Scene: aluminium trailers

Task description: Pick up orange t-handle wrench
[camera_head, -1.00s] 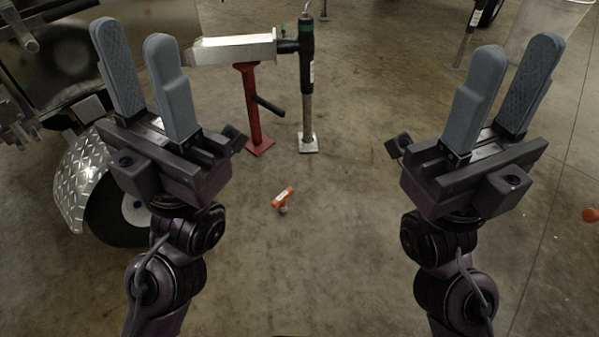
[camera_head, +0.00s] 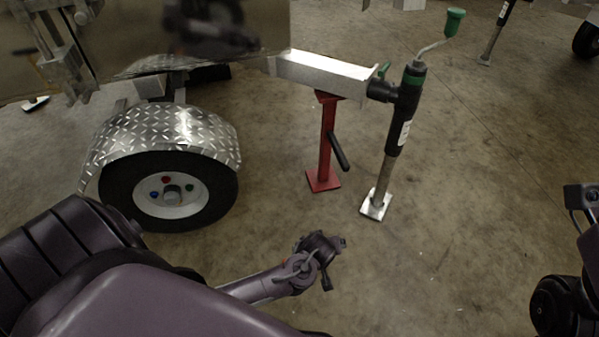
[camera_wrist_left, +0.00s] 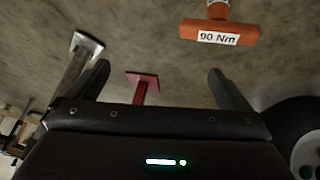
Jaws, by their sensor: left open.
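The orange t-handle wrench (camera_wrist_left: 219,32) lies at the top of the left wrist view, with a white "90 Nm" label on its crossbar. It is cut off by the frame's upper edge. My left gripper (camera_wrist_left: 158,69) is open and empty there, apart from the wrench, which lies beyond the right finger. In the head view the wrench is not visible, and my left arm reaches in from the left to the floor area in front of the red stand. Its fingers are not clear there. Only part of my right arm shows at the right edge; its fingers are out of frame.
A trailer wheel (camera_head: 172,197) under a diamond-plate fender (camera_head: 165,132) stands at the left. A red stand (camera_head: 326,145) and a jack post (camera_head: 398,150) with a green handle stand beyond my left arm. The floor (camera_head: 470,180) right of the jack is clear.

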